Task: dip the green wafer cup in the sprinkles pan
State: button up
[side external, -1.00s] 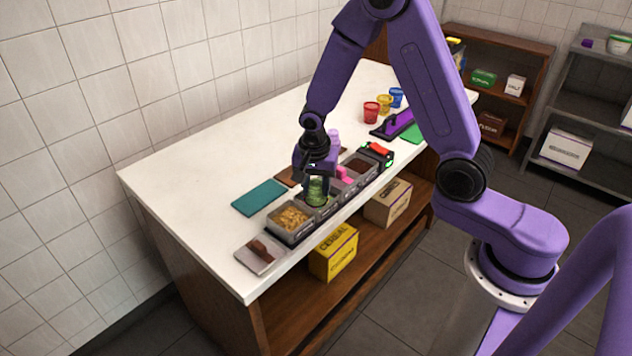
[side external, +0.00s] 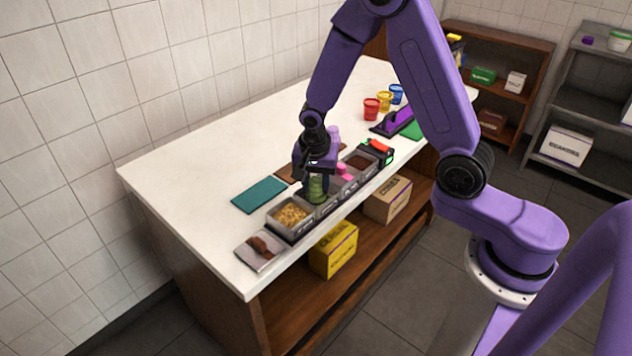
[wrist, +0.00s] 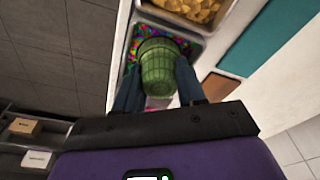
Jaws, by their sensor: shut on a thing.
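The green wafer cup (wrist: 160,66) is ribbed and held between the two fingers of my gripper (wrist: 158,85), which is shut on it. It also shows in the side view (side external: 317,189), below my gripper (side external: 316,176). The sprinkles pan holds many-coloured sprinkles (wrist: 137,36), seen around the cup in the wrist view. The cup is over or in this pan and hides much of it. I cannot tell how deep its lower end sits in the sprinkles. In the side view the cup and gripper largely cover this pan.
A pan of golden pieces (side external: 291,215) adjoins at the near end of the row. A dark-filled pan (side external: 360,162) is farther along. A teal mat (side external: 259,196) and a grey tray with a brown item (side external: 260,251) lie nearby. Red, yellow and blue cups stand at the back.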

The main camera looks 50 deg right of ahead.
jog(key=shift+r, duration=0.1)
jog(key=shift+r, duration=1.9)
jog(key=shift+r, duration=2.3)
